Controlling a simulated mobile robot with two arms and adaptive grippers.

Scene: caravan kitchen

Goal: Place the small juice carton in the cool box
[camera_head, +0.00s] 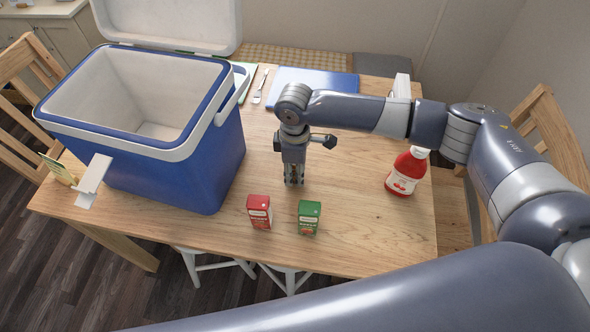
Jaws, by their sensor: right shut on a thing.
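The cool box (190,165) is blue with a white rim and stands at the left of the table, its white lid (170,22) open and its visible inside empty. Two small juice cartons stand upright near the table's front edge: a red one (259,212) and a green one (309,217). My right gripper (294,181) points down behind the cartons, right of the cool box. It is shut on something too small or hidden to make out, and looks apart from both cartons. My left gripper is not in view.
A red bottle (406,172) with a white cap stands at the right of the wooden table (350,240). A blue mat (310,84) and cutlery (259,86) lie at the back. A small card (57,168) is left of the cool box. Chairs stand on both sides.

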